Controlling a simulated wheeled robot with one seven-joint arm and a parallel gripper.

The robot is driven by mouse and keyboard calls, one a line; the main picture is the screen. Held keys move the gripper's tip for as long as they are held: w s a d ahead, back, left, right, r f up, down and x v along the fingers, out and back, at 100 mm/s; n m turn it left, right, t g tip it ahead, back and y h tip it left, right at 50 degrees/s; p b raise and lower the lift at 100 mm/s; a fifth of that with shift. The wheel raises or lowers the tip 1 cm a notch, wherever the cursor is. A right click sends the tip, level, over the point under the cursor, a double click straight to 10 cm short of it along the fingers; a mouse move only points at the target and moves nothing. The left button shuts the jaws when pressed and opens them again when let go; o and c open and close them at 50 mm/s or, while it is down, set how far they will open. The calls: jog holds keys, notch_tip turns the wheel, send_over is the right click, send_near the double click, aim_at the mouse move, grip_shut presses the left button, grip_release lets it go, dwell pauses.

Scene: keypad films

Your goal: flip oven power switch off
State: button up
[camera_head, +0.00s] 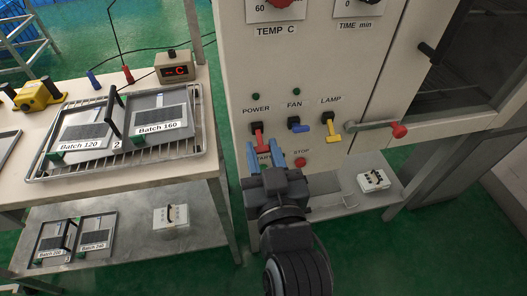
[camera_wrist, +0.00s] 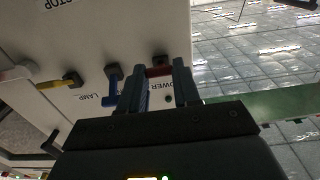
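The oven power switch (camera_head: 258,138) is a red lever on a black base under the POWER label (camera_head: 256,110) on the oven's cream panel. In the head view it points downward. My gripper (camera_head: 264,153) is just below it, its two blue fingers apart and pointing up at the panel. In the wrist view, the red lever (camera_wrist: 159,71) shows between the two fingers (camera_wrist: 160,66). The gripper is open; I cannot tell if either finger touches the lever. The START button below is mostly hidden behind my gripper.
Right of the power switch are the blue FAN switch (camera_head: 299,125) and yellow LAMP switch (camera_head: 331,133). A red STOP button (camera_head: 302,163) is below them, and a red-ended door handle (camera_head: 378,127) is farther right. A rack table with trays (camera_head: 190,150) stands left.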

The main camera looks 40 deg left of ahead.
jog(key=c, duration=0.5)
jog(key=shift+f+b, duration=0.15)
jog(key=shift+b, duration=0.25)
jog(key=f+y+b, duration=0.1)
jog(key=b, duration=0.4)
jog(key=shift+a+t, duration=0.1)
jog(key=shift+t, duration=0.3)
jog(key=shift+w+b, duration=0.1)
jog(key=shift+b, duration=0.55)
jog(key=shift+r+t+b, duration=0.1)
jog(key=shift+t+b, duration=0.3)
jog(key=shift+r, duration=0.1)
